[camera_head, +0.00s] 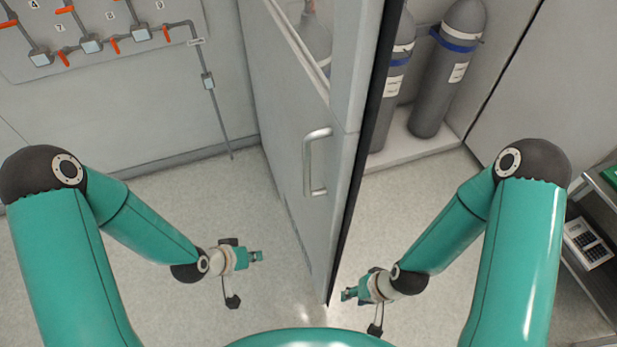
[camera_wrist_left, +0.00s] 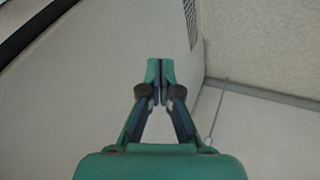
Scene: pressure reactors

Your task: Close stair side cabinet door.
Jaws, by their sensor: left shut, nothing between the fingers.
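The cabinet door (camera_head: 285,130) stands open, swung out toward me, with its edge facing me in the head view. Its pale handle (camera_head: 316,162) is on the left face. The open cabinet (camera_head: 400,148) behind it holds grey gas cylinders (camera_head: 446,75) with blue straps. My left gripper (camera_head: 258,256) is shut and empty, to the left of the door and apart from it in the head view. The left wrist view shows its closed fingertips (camera_wrist_left: 160,68) with a pale panel behind. My right gripper (camera_head: 348,294) is to the right of the door edge, close to its lower end; its fingers are too small to judge.
A wall panel with valves (camera_head: 90,45) and pipes is at the upper left, with a thin pipe (camera_head: 215,110) running down to the floor. A shelf with a keypad device (camera_head: 587,243) stands at the far right. The floor (camera_head: 190,195) left of the door is clear.

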